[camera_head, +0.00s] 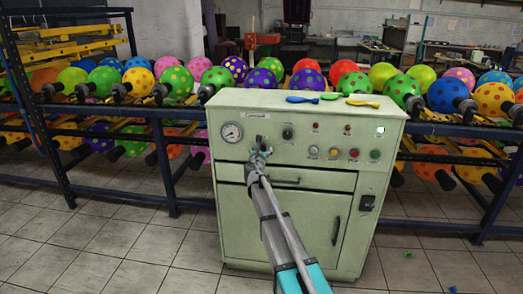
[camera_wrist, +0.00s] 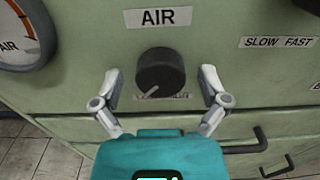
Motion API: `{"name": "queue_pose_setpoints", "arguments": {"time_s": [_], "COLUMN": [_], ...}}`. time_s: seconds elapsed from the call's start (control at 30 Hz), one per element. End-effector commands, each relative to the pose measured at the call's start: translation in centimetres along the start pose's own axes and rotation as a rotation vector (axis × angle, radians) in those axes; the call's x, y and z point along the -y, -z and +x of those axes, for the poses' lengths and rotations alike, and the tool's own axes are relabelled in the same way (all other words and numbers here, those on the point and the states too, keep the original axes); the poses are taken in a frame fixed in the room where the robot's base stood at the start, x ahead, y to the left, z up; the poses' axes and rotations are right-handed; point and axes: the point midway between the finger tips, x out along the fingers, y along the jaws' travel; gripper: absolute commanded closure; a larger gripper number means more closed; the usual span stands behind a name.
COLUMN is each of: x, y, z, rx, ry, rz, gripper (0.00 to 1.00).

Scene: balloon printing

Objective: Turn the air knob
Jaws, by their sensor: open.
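The air knob (camera_wrist: 160,72) is a round black dial under a white label reading AIR. It has a pale pointer mark toward its lower left. My gripper (camera_wrist: 160,82) is open, with one finger on each side of the knob and a visible gap to it on both sides. In the head view, my gripper (camera_head: 258,155) is at the upper left of the green cabinet's (camera_head: 235,220) front panel, beside the gauge. There it hides most of the knob.
A round pressure gauge (camera_head: 231,132) sits left of the knob. Another black knob (camera_head: 287,132), several coloured buttons and a drawer handle (camera_head: 285,181) are on the panel. Deflated balloons (camera_head: 362,101) lie on the cabinet top. Racks of dotted balloons stand behind. Tiled floor is clear at left.

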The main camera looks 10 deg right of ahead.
Motion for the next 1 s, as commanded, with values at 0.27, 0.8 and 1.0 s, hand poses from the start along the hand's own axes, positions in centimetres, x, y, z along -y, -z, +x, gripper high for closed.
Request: {"name": "queue_pose_setpoints", "arguments": {"time_s": [0.27, 0.8, 1.0], "x": [0.01, 0.04, 0.05], "y": [0.0, -0.01, -0.01], "z": [-0.02, 0.06, 0.09], "rx": [0.0, 0.0, 0.0], "ry": [0.0, 0.0, 0.0], "rz": [0.0, 0.021, 0.091], "gripper": [0.43, 0.88, 0.88]}}
